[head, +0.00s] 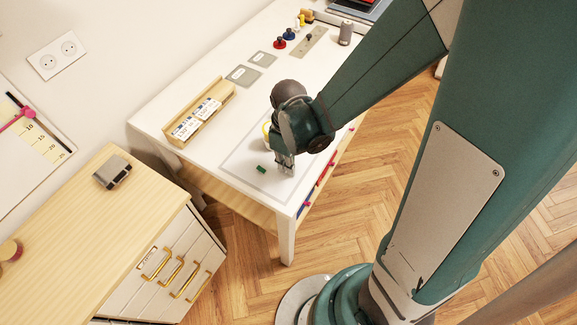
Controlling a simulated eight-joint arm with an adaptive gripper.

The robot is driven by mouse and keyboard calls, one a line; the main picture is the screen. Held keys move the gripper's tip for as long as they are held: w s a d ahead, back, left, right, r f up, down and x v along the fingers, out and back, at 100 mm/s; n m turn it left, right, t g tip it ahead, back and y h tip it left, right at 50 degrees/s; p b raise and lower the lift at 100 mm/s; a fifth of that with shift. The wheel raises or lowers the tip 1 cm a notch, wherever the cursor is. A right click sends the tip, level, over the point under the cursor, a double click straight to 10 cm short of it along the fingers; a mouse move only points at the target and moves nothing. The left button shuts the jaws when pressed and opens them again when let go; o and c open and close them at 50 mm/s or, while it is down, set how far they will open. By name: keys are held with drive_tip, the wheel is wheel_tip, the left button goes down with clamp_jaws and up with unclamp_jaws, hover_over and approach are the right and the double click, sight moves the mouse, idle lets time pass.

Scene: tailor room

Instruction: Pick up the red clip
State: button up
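I cannot make out a red clip for certain. A small green piece (261,169) lies on the white table (228,120), near its front. My gripper (286,170) points down over the table just right of the green piece. Its fingertips are small in view, and I cannot tell whether they are open or shut or hold anything. The gripper and arm hide part of the tabletop behind them. A red strip (326,171) shows along the table's right side, below the top, with small pink and blue bits near it.
A wooden tray (222,91) with labelled packets stands at the table's left edge. A yellow-rimmed object (266,131) is partly hidden behind my gripper. Red (279,43) and blue (289,34) spool-like pieces stand farther back. A wooden cabinet (75,215) is at left.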

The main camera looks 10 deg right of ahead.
drive_tip(key=shift+r, duration=0.15)
wheel_tip(320, 180, up, 10)
drive_tip(key=p, duration=0.1)
drive_tip(key=shift+p, duration=0.35)
idle(0.4)
